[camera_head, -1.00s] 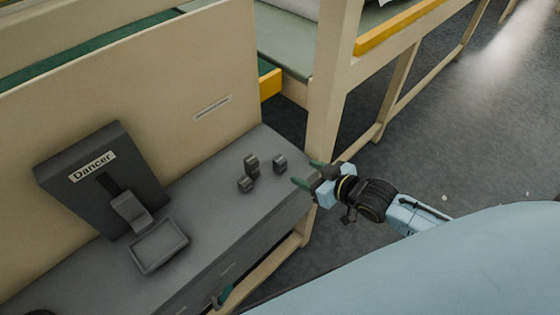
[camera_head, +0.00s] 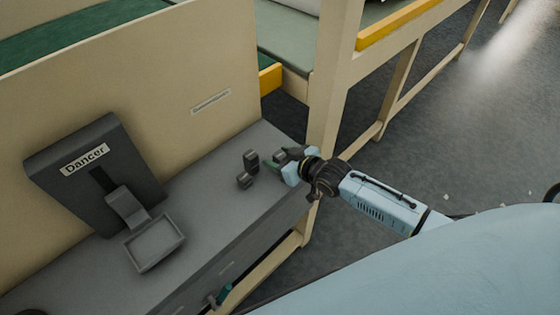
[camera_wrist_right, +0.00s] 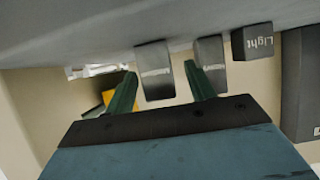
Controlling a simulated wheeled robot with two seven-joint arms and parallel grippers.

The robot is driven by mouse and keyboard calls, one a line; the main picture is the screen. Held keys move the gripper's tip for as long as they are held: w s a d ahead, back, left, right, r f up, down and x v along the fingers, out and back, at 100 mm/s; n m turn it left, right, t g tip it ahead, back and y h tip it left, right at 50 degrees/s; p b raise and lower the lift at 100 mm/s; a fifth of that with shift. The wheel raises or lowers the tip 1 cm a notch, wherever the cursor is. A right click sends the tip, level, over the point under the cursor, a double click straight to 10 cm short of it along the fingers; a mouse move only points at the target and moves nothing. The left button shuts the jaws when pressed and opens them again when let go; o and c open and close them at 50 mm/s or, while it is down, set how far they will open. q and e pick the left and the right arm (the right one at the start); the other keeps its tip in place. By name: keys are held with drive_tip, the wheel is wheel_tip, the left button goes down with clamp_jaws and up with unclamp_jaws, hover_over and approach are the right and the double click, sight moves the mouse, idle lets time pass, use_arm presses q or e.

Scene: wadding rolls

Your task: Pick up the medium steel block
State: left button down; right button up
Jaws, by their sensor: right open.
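Three dark grey steel blocks stand at the right end of the grey bench top. The block at my right gripper (camera_head: 282,161) appears to be the medium block (camera_head: 279,156); its label is too blurred to read surely. The wrist view shows this medium block (camera_wrist_right: 154,72) between the two green fingers of my open right gripper (camera_wrist_right: 161,88), without a visible grip. The tallest block (camera_head: 250,161) stands just left, and in the wrist view (camera_wrist_right: 210,55) it is close beside one finger. The small block, labelled "Light" (camera_wrist_right: 252,42), also shows in the head view (camera_head: 244,180). My left gripper is out of view.
A dark stand labelled "Dancer" (camera_head: 85,150) with a shallow square tray (camera_head: 155,243) is on the left of the bench (camera_head: 205,220). A cream panel (camera_head: 190,90) rises behind, and a cream post (camera_head: 330,80) stands beyond the right gripper. Bare bench lies between tray and blocks.

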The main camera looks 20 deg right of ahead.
clamp_jaws()
drive_tip(key=shift+r, duration=0.1)
idle(0.4)
